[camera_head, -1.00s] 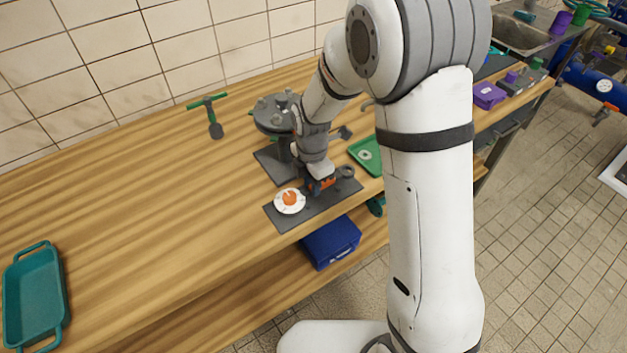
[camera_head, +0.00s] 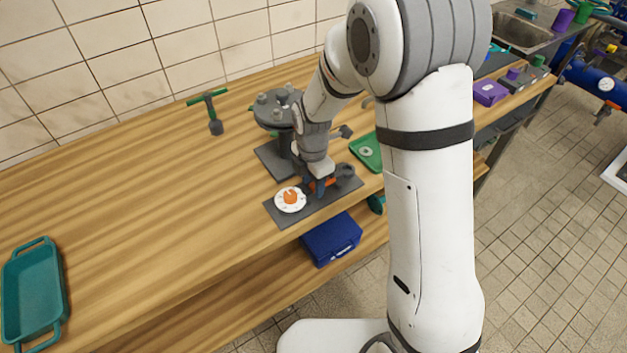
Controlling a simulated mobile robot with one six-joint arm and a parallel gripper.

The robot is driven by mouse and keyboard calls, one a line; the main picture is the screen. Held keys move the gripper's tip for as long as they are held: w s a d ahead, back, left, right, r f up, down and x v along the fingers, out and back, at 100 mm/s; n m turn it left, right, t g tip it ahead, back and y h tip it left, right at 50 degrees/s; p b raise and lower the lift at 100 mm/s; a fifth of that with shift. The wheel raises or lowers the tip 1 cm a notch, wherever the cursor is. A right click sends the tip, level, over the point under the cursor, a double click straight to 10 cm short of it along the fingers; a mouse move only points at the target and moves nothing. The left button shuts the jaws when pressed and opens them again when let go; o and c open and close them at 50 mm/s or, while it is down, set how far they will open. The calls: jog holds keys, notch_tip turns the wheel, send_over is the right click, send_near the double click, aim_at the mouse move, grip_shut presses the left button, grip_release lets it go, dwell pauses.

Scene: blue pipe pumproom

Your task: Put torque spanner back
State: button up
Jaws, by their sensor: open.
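A tool with an orange part (camera_head: 331,181) and a dark round end (camera_head: 346,170) lies on or just above a dark grey mat (camera_head: 312,208) at the bench's front edge; it may be the torque spanner. My gripper (camera_head: 320,189) points down at the mat, with its jaws open around or right beside the orange part. My gripper hides part of the tool, so contact cannot be told. A white dial-like disc (camera_head: 282,206) with an orange piece (camera_head: 291,197) on top sits on the mat, left of my gripper.
A grey flanged fixture with bolts (camera_head: 270,112) stands behind the mat. A green tray (camera_head: 364,152) lies to the right, partly behind my arm. A green T-handled tool (camera_head: 214,125) is near the wall and a teal tray (camera_head: 35,290) far left.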

aim_at(313, 186)
notch_tip(313, 186, up, 13)
jog(key=s+d+r+m+t, duration=0.1)
jog(key=s+d+r+m, duration=0.2)
jog(key=s+d+m, duration=0.5)
jog(key=s+d+r+m+t, duration=0.2)
jog(key=s+d+m, duration=0.6)
jog(key=m, duration=0.9)
jog(key=s+r, duration=0.1)
jog(key=s, duration=0.1)
jog(key=shift+s, duration=0.3)
jog(key=shift+r, duration=0.1)
